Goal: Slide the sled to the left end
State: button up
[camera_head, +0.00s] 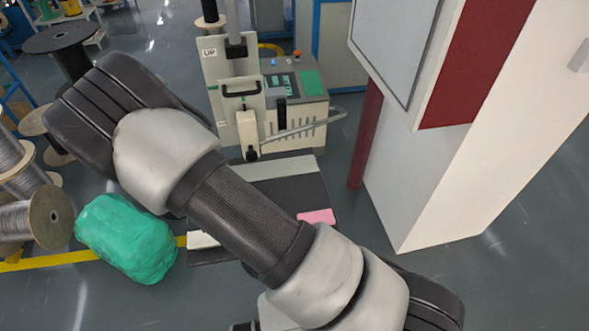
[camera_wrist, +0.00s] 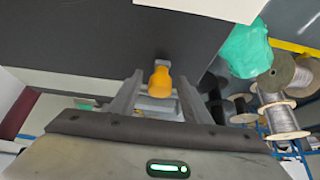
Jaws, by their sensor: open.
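In the wrist view an orange rounded knob (camera_wrist: 159,82) stands between the two fingers of my gripper (camera_wrist: 157,92). The fingers are open, one on each side of the knob; I cannot tell whether either touches it. A small grey piece (camera_wrist: 162,63) shows just beyond the knob, against a dark flat surface (camera_wrist: 90,38). Whether the knob belongs to the sled I cannot tell. No sled is clearly visible in the head view, where my arm crosses the middle and my gripper cannot be made out.
A machine with a grey-green control box (camera_head: 293,97) stands behind the dark table (camera_head: 285,188). A pink block (camera_head: 317,216) lies on the table. A green wrapped bundle (camera_head: 126,238) and cable spools (camera_head: 50,216) are at left. A white cabinet (camera_head: 435,160) stands at right.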

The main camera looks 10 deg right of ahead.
jog(key=shift+r, duration=3.95)
jog(key=shift+r, duration=0.1)
jog(key=s+d+r+g+y, duration=0.1)
jog(key=s+d+r, duration=0.25)
jog(key=r, duration=0.35)
jog(key=s+d+r+y, duration=0.1)
jog(key=s+d+r, duration=0.1)
jog(key=d+r, duration=0.4)
jog(key=s+d+r+g+y, duration=0.1)
jog(key=s+d+r, duration=0.2)
jog(key=r, duration=0.6)
jog(key=s+d+r+h, duration=0.1)
jog(key=s+d+r, duration=0.3)
jog(key=s+d, duration=0.3)
jog(key=s+d+r+t+h, duration=0.1)
jog(key=s+d+r+h, duration=0.1)
jog(key=s+d+r, duration=0.2)
jog(key=s+d, duration=0.3)
jog(key=s, duration=0.2)
jog(key=shift+s+d+r, duration=0.3)
jog(key=shift+r, duration=0.1)
